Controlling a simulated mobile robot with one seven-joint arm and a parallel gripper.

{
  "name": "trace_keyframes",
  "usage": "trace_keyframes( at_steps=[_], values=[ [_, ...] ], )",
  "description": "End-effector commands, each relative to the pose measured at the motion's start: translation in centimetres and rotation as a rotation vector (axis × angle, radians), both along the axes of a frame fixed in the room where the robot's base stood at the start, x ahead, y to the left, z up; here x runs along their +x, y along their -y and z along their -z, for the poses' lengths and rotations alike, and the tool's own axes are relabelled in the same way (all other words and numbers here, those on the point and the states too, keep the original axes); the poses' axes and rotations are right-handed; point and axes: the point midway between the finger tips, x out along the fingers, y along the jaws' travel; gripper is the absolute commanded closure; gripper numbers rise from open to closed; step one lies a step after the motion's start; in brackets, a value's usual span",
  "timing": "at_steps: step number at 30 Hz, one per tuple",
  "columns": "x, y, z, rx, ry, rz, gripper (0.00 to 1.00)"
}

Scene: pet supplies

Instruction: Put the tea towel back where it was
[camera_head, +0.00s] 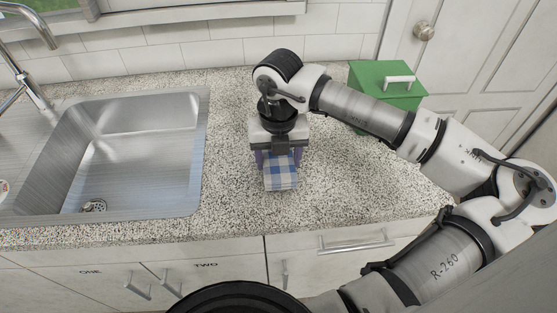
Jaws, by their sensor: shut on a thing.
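The tea towel (281,176) is blue and white checked. It shows just below my gripper (277,156), over the speckled counter between the sink and the green box. My gripper points down and is shut on the towel. Its fingers and the towel's upper part are largely hidden behind the gripper body. Whether the towel touches the counter is hard to tell. Something purple (259,159) shows beside the gripper, mostly hidden.
A steel sink (205,150) with a tap (32,88) lies at the left. A green box (365,75) with a white handle stands at the back right, close to my arm. The speckled counter (228,195) is clear around the towel. Drawers and cupboards labelled ONE and TWO are below.

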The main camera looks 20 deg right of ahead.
Motion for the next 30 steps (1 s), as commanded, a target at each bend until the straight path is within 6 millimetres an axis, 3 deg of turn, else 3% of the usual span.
trace_keyframes(
  at_steps=[4,11,12,17,26,30],
  values=[
    [0.0,0.0,1.8,0.002,-0.002,0.001,0.57],
    [0.0,0.0,2.3,0.000,0.001,0.001,0.57],
    [0.0,0.0,2.3,0.000,0.001,0.001,0.37],
    [0.0,0.0,2.3,0.000,0.000,0.001,0.17],
    [0.0,0.0,2.1,-0.001,0.001,0.001,0.17],
    [0.1,0.1,0.9,-0.004,0.001,0.002,0.17]
  ],
)
